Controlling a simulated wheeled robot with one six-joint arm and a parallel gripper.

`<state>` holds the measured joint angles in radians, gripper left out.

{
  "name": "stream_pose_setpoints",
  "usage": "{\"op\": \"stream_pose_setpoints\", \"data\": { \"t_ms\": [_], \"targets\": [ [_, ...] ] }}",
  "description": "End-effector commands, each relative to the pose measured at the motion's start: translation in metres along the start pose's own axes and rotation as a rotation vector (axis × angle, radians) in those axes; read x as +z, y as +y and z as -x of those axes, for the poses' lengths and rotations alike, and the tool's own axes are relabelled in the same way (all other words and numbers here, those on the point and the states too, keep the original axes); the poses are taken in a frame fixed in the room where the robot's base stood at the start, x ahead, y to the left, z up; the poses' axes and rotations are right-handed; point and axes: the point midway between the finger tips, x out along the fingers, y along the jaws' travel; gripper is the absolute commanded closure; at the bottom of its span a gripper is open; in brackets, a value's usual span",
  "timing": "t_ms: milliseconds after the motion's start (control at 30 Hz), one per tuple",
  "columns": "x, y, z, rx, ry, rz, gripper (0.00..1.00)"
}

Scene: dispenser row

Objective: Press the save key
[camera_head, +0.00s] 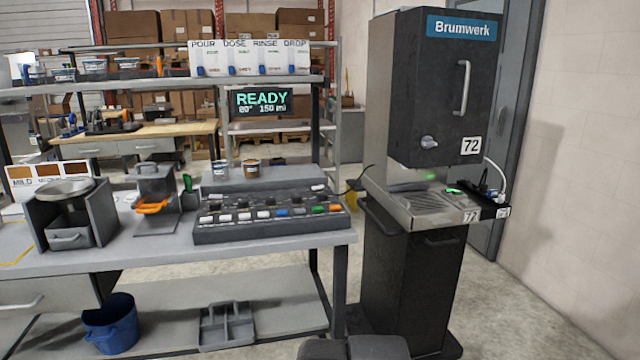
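A dark grey key panel (270,232) lies on the bench. It carries rows of small keys in white, black, grey, blue, green and orange. The green key (319,209) and the orange key (335,207) are at the right end of the front row. The key labels are too small to read, so I cannot tell which is the save key. A display (261,101) behind the panel reads READY, 80° and 150 ml. My gripper is not in view. A dark rounded part at the bottom edge may be mine.
A dark Brumwerk dispenser (440,95) marked 72 stands right of the bench (150,260). Left of the panel are an orange-lipped device (155,195) and a grey unit with a round pan (66,190). A blue bucket (112,325) sits below. Floor is clear at the right.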

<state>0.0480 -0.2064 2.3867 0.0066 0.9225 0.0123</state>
Motion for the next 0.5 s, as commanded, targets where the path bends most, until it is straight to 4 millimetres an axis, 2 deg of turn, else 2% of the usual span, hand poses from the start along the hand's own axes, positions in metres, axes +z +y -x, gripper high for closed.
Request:
{"op": "stream_pose_setpoints", "data": {
  "t_ms": [100,167,300,400,500],
  "targets": [
    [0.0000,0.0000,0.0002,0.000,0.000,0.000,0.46],
    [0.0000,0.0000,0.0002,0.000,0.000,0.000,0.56],
    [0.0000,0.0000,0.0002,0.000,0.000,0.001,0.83],
    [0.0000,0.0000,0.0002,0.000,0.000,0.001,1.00],
    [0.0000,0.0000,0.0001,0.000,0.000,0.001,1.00]
  ]
}}
